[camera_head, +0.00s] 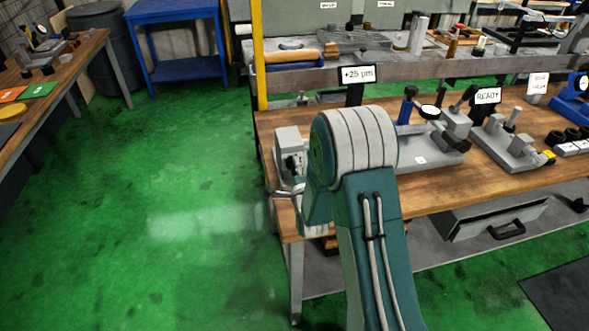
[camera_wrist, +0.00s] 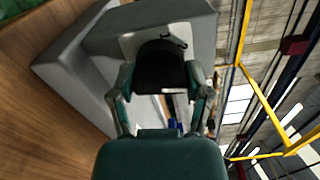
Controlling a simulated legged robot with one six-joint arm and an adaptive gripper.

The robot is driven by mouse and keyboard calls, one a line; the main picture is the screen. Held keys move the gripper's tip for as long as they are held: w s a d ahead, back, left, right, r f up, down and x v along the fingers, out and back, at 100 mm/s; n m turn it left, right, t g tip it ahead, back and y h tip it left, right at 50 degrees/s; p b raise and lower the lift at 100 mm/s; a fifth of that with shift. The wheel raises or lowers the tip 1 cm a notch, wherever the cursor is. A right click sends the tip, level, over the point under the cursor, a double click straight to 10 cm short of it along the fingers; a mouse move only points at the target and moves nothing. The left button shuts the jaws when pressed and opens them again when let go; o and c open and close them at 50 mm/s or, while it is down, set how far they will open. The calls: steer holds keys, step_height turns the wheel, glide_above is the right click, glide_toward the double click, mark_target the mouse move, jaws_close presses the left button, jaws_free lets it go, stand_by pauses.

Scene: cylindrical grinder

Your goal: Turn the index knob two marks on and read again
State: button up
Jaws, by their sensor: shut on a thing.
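In the wrist view a black round knob (camera_wrist: 160,68) sits on a light plate on the face of a grey housing (camera_wrist: 85,65). My gripper (camera_wrist: 158,78) has one finger on each side of the knob and is shut on it. The knob's marks cannot be made out. In the head view the grey housing (camera_head: 288,140) stands at the left end of the wooden bench, and my arm hides most of it and the knob. A small display (camera_head: 357,74) behind my arm reads +25 µm.
A dial gauge (camera_head: 430,112) on a grey fixture stands right of my arm, near a READY sign (camera_head: 487,96). A yellow post (camera_head: 258,60) rises at the bench's back left corner. The green floor to the left is clear.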

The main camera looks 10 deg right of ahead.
steer(key=shift+w+m, duration=0.1)
steer(key=shift+m, duration=1.1)
steer(key=o, duration=1.1)
steer(key=shift+w+f, duration=0.1)
steer(key=shift+w, duration=0.05)
steer(key=shift+o, duration=0.2)
steer(key=s, duration=1.2)
